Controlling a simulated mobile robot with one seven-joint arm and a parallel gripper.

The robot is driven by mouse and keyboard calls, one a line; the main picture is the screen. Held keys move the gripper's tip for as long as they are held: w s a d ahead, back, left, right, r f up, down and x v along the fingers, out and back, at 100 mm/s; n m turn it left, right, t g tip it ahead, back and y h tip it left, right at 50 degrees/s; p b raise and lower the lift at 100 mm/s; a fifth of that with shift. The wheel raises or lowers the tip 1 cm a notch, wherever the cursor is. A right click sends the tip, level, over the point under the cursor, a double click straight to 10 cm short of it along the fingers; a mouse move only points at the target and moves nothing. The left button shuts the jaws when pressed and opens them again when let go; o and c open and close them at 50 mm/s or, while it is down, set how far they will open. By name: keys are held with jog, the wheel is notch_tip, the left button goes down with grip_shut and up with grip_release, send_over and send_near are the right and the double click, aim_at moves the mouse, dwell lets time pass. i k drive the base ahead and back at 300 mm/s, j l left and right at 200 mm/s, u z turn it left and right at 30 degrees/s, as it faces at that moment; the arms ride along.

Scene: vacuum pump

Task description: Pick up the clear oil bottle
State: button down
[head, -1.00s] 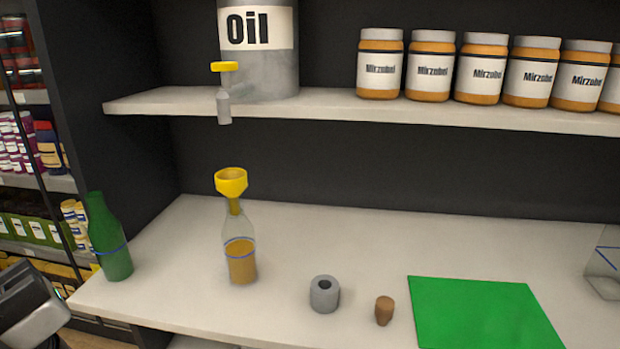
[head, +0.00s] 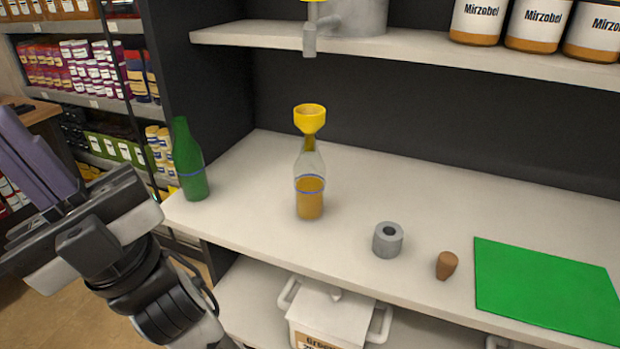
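The clear oil bottle (head: 310,185) stands upright on the white counter, partly filled with amber oil and marked by a blue line. A yellow funnel (head: 310,118) sits in its neck. My gripper (head: 25,140) is at the far left, well apart from the bottle, with its purple-grey fingers pointing up and left. The fingers lie close together in this view, so I cannot tell whether there is a gap. I see nothing held between them.
A green bottle (head: 189,165) stands at the counter's left end, between my gripper and the clear bottle. A grey ring (head: 388,240), a cork (head: 446,265) and a green mat (head: 545,285) lie right. A grey spout (head: 309,40) hangs above the funnel. A white pot (head: 330,315) sits below.

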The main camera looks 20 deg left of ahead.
aim_at(309, 168)
jog(key=j+z, duration=0.15)
jog(key=z, duration=0.2)
jog(key=j+z, duration=0.15)
jog(key=z, duration=0.25)
jog(key=k+j+z, duration=0.2)
jog(key=j, duration=0.25)
jog(key=k+j+z, duration=0.2)
jog(key=k+j, duration=0.1)
jog(key=j, duration=1.15)
jog(key=i+z, duration=0.05)
